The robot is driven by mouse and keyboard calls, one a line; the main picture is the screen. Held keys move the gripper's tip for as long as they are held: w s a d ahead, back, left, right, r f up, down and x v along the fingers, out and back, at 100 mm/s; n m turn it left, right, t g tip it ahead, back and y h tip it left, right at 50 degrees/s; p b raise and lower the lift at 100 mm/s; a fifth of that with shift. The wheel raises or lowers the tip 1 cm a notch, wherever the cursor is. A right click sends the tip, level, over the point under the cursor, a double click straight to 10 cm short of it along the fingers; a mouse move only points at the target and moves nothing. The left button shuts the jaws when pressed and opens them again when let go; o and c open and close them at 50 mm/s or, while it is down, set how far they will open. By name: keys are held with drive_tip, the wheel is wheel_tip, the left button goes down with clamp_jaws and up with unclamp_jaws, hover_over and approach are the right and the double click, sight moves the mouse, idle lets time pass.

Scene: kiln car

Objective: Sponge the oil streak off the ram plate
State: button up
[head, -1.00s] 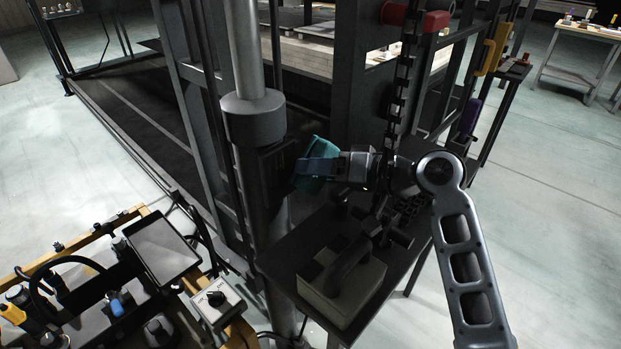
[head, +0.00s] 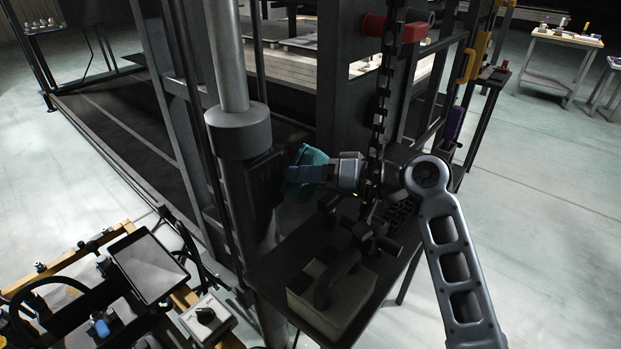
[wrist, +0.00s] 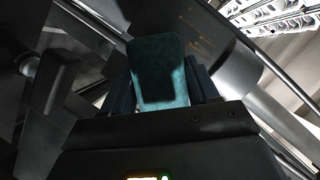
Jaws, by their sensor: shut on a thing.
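A teal sponge (head: 306,165) is held in my gripper (head: 300,174), which is shut on it. The sponge also shows between the dark fingers in the wrist view (wrist: 158,72). The dark ram plate (head: 265,178) is on the side of the ram column, just left of the sponge. The sponge is close to the plate; I cannot tell whether they touch. In the wrist view, thin brownish streaks (wrist: 200,36) show on a dark surface beyond the sponge, which looks like the plate. Part of that surface is hidden behind the sponge.
A dark shelf below my gripper carries a pale block with a dark handle (head: 325,298) and several dark parts. A chain (head: 380,120) hangs beside my wrist. A console with a screen (head: 147,265) and a switch box (head: 207,317) stands at the lower left.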

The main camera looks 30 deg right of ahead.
drive_tip(key=shift+w+a, duration=0.25)
drive_tip(key=shift+w, duration=0.55)
idle(1.0)
drive_tip(key=s+a+p, duration=0.2)
drive_tip(key=s+a, duration=0.1)
drive_tip(key=a, duration=0.6)
drive_tip(key=shift+p, duration=0.4)
idle(0.4)
drive_tip(key=shift+a, duration=0.2)
idle(0.4)
drive_tip(key=shift+s+a+p, duration=0.35)
drive_tip(key=shift+a, duration=0.55)
drive_tip(key=shift+w+d, duration=0.2)
drive_tip(key=shift+d, duration=0.25)
drive_tip(key=shift+d, duration=0.1)
